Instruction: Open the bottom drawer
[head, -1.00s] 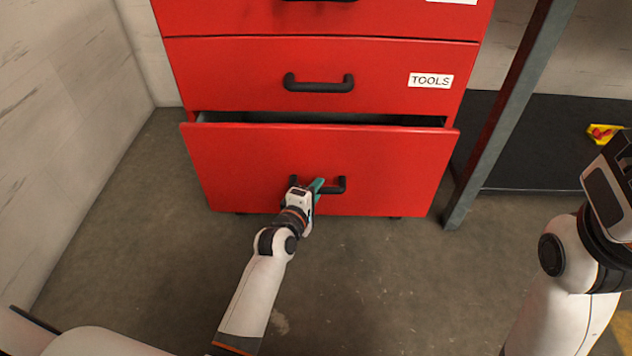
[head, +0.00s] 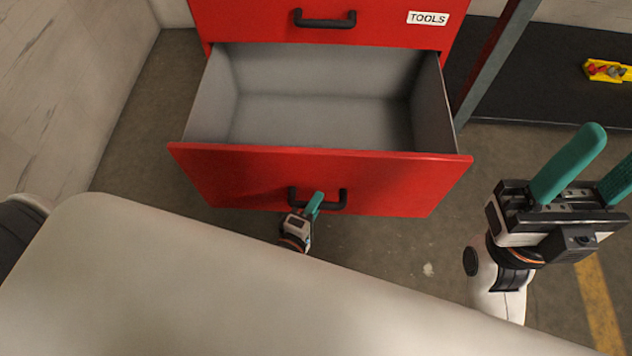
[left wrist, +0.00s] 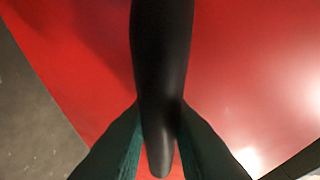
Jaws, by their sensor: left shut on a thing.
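The bottom drawer (head: 240,172) of the red cabinet stands pulled far out in the head view, and its grey inside is empty. Its black handle (head: 332,206) is on the drawer front; it also shows in the left wrist view (left wrist: 160,60). My left gripper (head: 311,206) is at the left part of this handle. In the left wrist view its green fingers (left wrist: 160,145) are on both sides of the handle, shut on it. My right gripper (head: 592,178) is at the right, its green fingers apart and empty, away from the cabinet.
The closed drawer (head: 370,22) above has its own handle and a TOOLS label. A grey post (head: 490,62) stands right of the cabinet, with a yellow tray (head: 608,71) on the dark surface beyond. A wall (head: 65,90) is at the left.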

